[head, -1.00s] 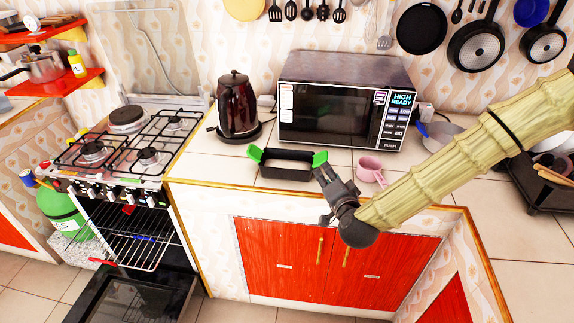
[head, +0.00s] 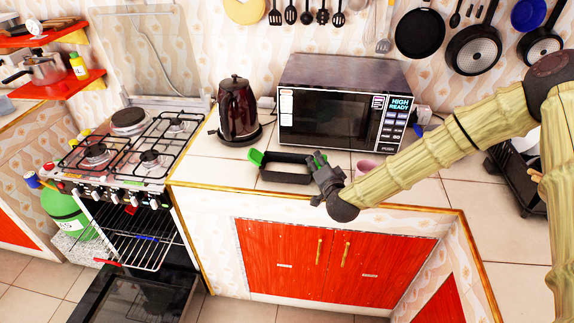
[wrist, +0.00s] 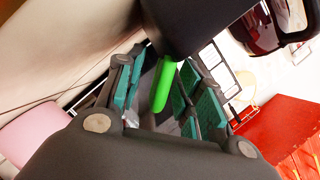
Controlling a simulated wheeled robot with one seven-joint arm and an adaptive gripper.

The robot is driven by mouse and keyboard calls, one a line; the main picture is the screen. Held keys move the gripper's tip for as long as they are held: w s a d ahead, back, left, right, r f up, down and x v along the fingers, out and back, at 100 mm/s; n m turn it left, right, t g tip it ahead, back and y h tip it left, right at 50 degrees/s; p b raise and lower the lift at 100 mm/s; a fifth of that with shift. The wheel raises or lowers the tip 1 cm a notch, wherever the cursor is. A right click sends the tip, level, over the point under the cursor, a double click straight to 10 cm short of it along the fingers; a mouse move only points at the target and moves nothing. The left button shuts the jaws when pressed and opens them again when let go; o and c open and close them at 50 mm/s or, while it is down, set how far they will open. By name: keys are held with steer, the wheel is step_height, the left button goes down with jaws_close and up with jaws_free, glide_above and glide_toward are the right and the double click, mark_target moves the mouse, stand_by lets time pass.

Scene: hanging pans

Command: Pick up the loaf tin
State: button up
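The loaf tin (head: 284,169) is a black rectangular tin with green end handles. It sits on the tiled counter in front of the microwave, and its left handle shows in the head view. My gripper (head: 318,161) is at its right end and covers most of the right handle. In the wrist view, a green handle (wrist: 163,86) lies between the two teal-padded fingers of my gripper (wrist: 160,80). The fingers look apart, with gaps beside the handle. Contact with the handle cannot be made out.
The microwave (head: 342,105) stands behind the tin, and a dark red kettle (head: 237,108) stands back left. A pink cup (head: 366,168) is right of my gripper, partly behind my arm. A gas stove (head: 130,145) with its oven door down is at the left.

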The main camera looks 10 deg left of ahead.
jaws_close()
steer(key=shift+r, duration=0.2)
stand_by(0.5)
